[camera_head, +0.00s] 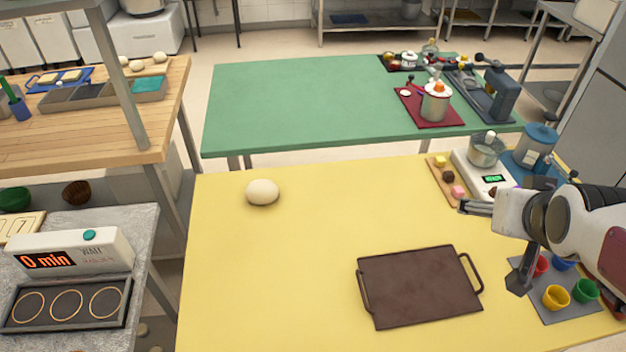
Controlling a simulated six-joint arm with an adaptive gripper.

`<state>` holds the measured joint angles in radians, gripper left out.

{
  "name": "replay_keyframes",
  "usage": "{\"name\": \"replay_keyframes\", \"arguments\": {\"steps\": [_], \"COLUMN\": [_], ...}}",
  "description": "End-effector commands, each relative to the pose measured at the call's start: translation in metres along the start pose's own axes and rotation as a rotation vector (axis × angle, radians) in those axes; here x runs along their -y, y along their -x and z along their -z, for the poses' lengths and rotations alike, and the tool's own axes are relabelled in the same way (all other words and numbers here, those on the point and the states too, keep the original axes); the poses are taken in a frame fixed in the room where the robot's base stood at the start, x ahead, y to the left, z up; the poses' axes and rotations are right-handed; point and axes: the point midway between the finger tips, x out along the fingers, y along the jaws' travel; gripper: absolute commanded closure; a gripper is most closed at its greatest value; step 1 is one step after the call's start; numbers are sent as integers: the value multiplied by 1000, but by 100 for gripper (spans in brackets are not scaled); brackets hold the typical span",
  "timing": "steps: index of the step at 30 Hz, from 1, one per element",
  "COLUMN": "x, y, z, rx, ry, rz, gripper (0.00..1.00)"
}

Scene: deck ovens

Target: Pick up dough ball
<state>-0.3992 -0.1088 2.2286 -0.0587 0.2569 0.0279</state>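A pale, round dough ball (262,192) sits alone on the yellow table (300,260), toward its back left. My gripper (497,244) is at the right side of the picture, pointing left. Its two fingers are spread wide apart with nothing between them. It is well to the right of the dough ball and does not touch it. Several more pale dough balls (160,57) lie at the back of the wooden table (100,120) at the upper left.
A dark brown tray (420,287) with side handles lies front centre-right on the yellow table. A scale (484,176) with a pot and a grey mat (566,303) with coloured cups are near my arm. A timer unit (75,254) stands left. The table around the dough ball is clear.

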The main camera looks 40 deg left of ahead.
Motion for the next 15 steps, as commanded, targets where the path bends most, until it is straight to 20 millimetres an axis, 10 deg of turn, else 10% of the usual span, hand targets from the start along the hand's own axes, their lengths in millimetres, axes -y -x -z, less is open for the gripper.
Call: {"name": "replay_keyframes", "arguments": {"steps": [15], "x": [114], "y": [-97], "z": [44], "rx": [-124], "ry": [139], "rz": [148], "gripper": [25]}}
